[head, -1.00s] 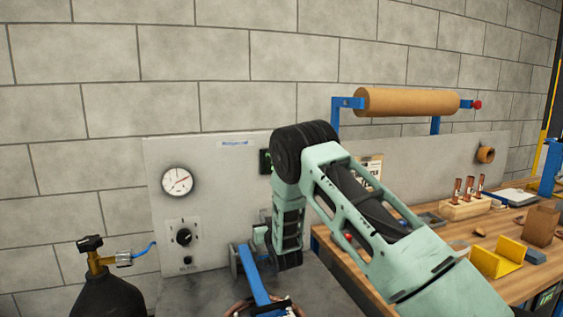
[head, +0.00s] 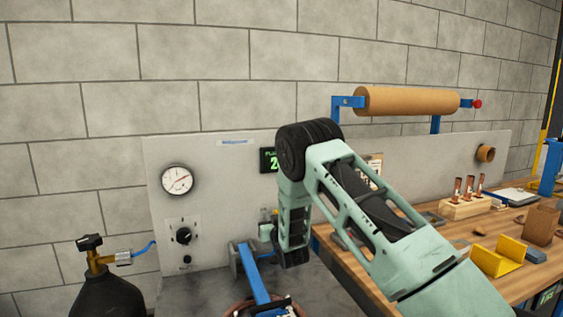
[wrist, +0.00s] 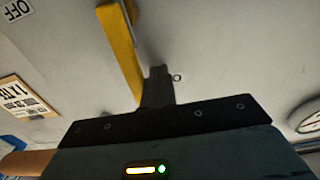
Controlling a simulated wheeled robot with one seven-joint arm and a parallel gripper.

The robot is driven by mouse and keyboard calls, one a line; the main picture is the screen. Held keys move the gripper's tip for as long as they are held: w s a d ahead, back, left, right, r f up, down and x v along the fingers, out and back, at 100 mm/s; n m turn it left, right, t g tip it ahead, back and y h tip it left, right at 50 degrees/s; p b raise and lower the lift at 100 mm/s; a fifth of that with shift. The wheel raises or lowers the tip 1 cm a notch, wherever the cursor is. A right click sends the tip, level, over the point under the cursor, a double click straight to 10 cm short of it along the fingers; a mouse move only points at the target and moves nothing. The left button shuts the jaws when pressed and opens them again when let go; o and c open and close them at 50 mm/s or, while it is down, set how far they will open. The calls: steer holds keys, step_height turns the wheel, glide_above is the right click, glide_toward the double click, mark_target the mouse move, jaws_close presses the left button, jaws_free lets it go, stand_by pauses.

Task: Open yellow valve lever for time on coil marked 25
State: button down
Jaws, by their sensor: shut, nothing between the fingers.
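The yellow valve lever (wrist: 120,50) runs down from the top of the wrist view, and its lower end is right beside my fingers. My gripper (wrist: 157,75) is shut, with nothing held. I cannot tell whether the fingers touch the lever. A white OFF label (wrist: 18,9) is at the top left. In the head view, my forearm hides most of the valve area, and only a small yellow bit (head: 264,211) shows. A copper-coloured coil (head: 236,305) is partly visible at the bottom edge; no number on it is readable.
The grey panel (head: 215,245) carries a gauge (head: 176,180), a black knob (head: 183,236) and a partly covered green display (head: 268,160). A dark cylinder (head: 105,297) stands at left.

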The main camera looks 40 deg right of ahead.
steer(key=s+d+b, duration=0.2)
steer(key=d, duration=0.6)
steer(key=shift+s+d, duration=0.3)
steer(key=shift+d, duration=0.1)
steer(key=b+v, duration=0.1)
steer(key=v, duration=0.7)
stand_by(0.4)
stand_by(0.4)
